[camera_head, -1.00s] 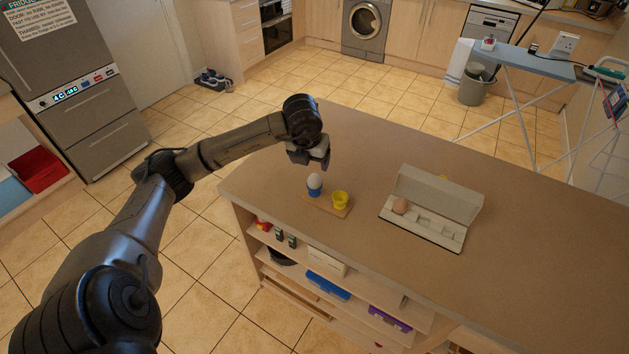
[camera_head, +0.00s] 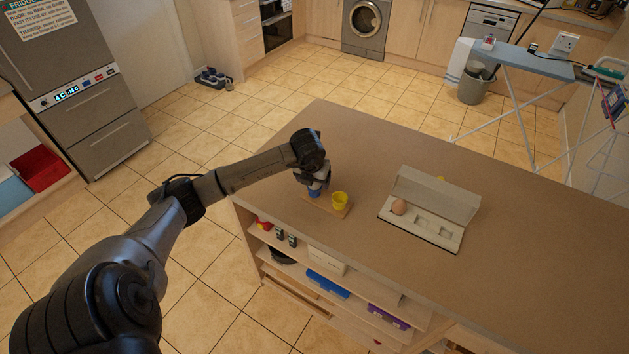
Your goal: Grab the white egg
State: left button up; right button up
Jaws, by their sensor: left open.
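The white egg stands in a blue egg cup (camera_head: 315,193) on a small wooden board (camera_head: 327,208) near the left end of the counter. My left gripper (camera_head: 316,183) has its open fingers down at the egg, just above the cup. The gripper hides nearly all of the egg, and I cannot tell whether the fingers touch it. A yellow egg cup (camera_head: 339,200) stands beside the blue one on the same board and looks empty. My right gripper is not in view.
An open egg box (camera_head: 437,205) with a brown egg (camera_head: 398,207) in its left end lies to the right on the counter (camera_head: 530,240). The counter behind the cups is clear. Shelves with several items sit below the front edge.

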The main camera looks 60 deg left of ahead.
pick_arm(q)
jog(key=shift+f, duration=0.2)
jog(key=shift+c, duration=0.3)
jog(key=c, duration=0.6)
jog(key=shift+r, duration=0.1)
jog(key=shift+c, duration=0.2)
